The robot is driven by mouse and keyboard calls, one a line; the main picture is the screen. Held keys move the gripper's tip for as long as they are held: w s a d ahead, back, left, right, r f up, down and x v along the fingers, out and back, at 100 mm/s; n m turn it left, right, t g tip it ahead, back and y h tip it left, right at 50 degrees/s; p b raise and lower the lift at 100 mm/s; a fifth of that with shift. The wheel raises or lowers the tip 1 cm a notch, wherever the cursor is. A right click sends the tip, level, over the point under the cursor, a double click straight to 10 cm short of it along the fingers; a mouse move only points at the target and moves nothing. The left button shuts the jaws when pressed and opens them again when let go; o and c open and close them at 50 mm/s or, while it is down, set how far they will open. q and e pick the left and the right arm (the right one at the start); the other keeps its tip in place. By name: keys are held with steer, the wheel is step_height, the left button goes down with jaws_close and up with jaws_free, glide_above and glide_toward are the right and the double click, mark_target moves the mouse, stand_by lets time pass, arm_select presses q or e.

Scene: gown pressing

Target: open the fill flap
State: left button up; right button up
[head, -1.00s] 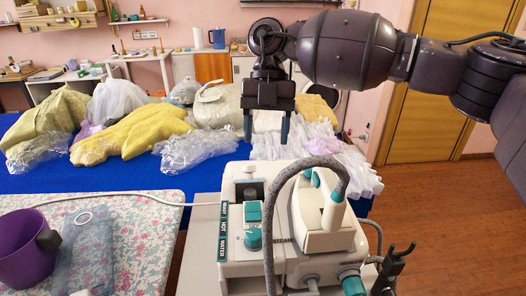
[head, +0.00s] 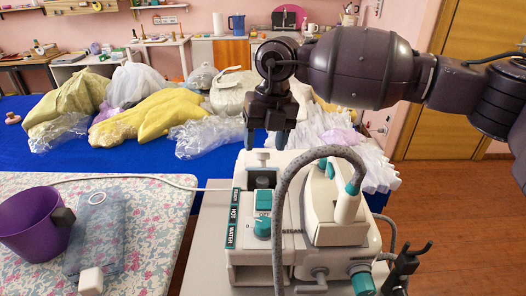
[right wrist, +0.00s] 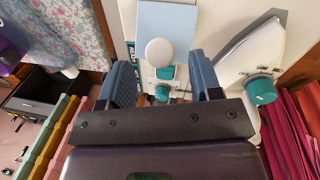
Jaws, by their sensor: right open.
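The steam station (head: 262,270) is a white-grey box with teal knobs and a READY/HOT/WATER label strip. At its back is a white knob (head: 262,157), just below my right gripper (head: 266,142) in the head view. In the right wrist view the round white knob (right wrist: 160,51) sits on a pale blue panel (right wrist: 181,20), which looks like the fill flap. My right gripper (right wrist: 163,78) is open there, its two blue fingers on either side of the knob's line and apart from it. I cannot tell the height gap. My left gripper is not in view.
An iron (head: 335,215) rests on the station's right side, with a grey hose (head: 281,200) arching in front. Bagged garments (head: 150,118) cover the blue table behind.

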mark_target(262, 161)
steer(key=shift+a+f, duration=0.15)
steer(key=shift+f, duration=0.6)
steer(key=shift+a+f, duration=0.1)
steer(key=shift+f, duration=0.6)
jaws_close()
